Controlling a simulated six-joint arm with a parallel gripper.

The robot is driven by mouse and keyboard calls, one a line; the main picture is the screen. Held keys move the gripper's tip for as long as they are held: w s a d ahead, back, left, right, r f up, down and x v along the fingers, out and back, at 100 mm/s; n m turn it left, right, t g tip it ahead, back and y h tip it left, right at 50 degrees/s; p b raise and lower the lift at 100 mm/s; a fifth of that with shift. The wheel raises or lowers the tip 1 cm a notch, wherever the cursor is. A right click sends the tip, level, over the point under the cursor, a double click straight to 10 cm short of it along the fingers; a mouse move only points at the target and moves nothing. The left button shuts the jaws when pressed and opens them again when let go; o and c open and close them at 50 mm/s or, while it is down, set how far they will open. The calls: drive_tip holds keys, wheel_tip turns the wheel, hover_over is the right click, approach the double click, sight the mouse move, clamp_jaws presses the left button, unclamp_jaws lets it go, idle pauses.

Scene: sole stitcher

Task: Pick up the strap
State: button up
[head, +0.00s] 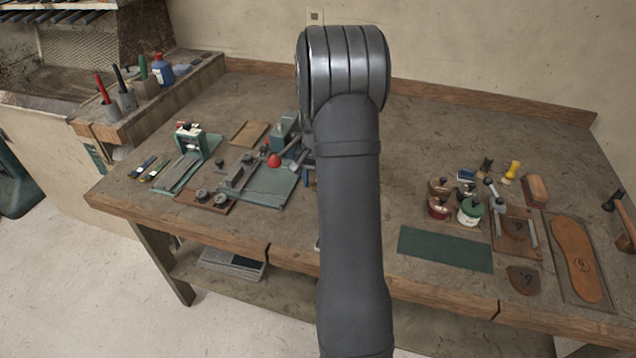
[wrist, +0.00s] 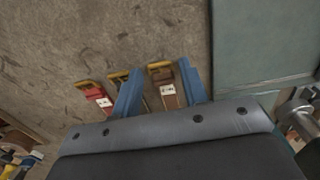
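In the wrist view, several short straps with yellow ends lie side by side on the worktop. One is a red strap (wrist: 98,98) at the left, outside my fingers. A second strap (wrist: 118,77) is mostly hidden behind my left finger. A brown strap (wrist: 168,88) with a white label lies between my fingers, close to the right one. I cannot tell which is the task's strap. My gripper (wrist: 157,66) is open, its two blue fingers apart over the straps. I cannot tell how high it is. In the head view my arm hides the straps and most of the gripper.
A green mat (head: 265,190) with metal tools on it lies left of my arm. A dark green mat (head: 445,250) lies to the right, in front of several jars (head: 470,210). A sole-shaped leather piece (head: 576,258) is at the far right. The back of the worktop (head: 450,125) is clear.

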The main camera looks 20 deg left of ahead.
drive_tip(key=shift+f, duration=0.25)
drive_tip(key=c, duration=0.7)
drive_tip(key=shift+r, duration=0.1)
drive_tip(key=shift+c, duration=0.2)
